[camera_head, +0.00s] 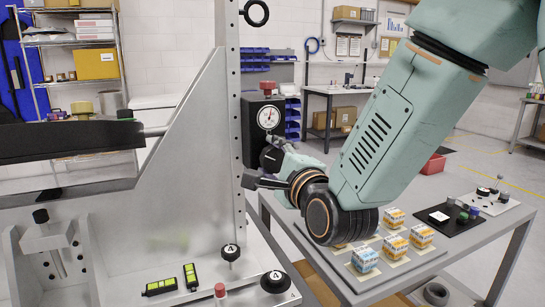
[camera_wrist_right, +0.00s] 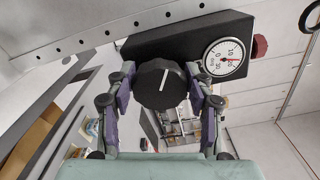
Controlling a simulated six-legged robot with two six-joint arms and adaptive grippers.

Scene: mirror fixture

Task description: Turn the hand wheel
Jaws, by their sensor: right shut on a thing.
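The hand wheel is a black fluted knob (camera_wrist_right: 160,84) in the middle of the right wrist view. It sits on the dark gauge block, and in the head view the wheel (camera_head: 271,158) shows below the dial. My right gripper (camera_wrist_right: 161,92) has one purple-and-black finger on each side of the wheel and is shut on it. In the head view my right gripper (camera_head: 268,172) reaches in from the right, partly hidden by its wrist. My left gripper is not in view.
A round dial gauge (camera_head: 268,118) with a red needle sits above the wheel, with a red knob (camera_head: 267,86) on top. A grey upright plate (camera_head: 190,170) stands left. A grey table (camera_head: 480,240) with several small patterned boxes (camera_head: 395,245) lies below my right arm.

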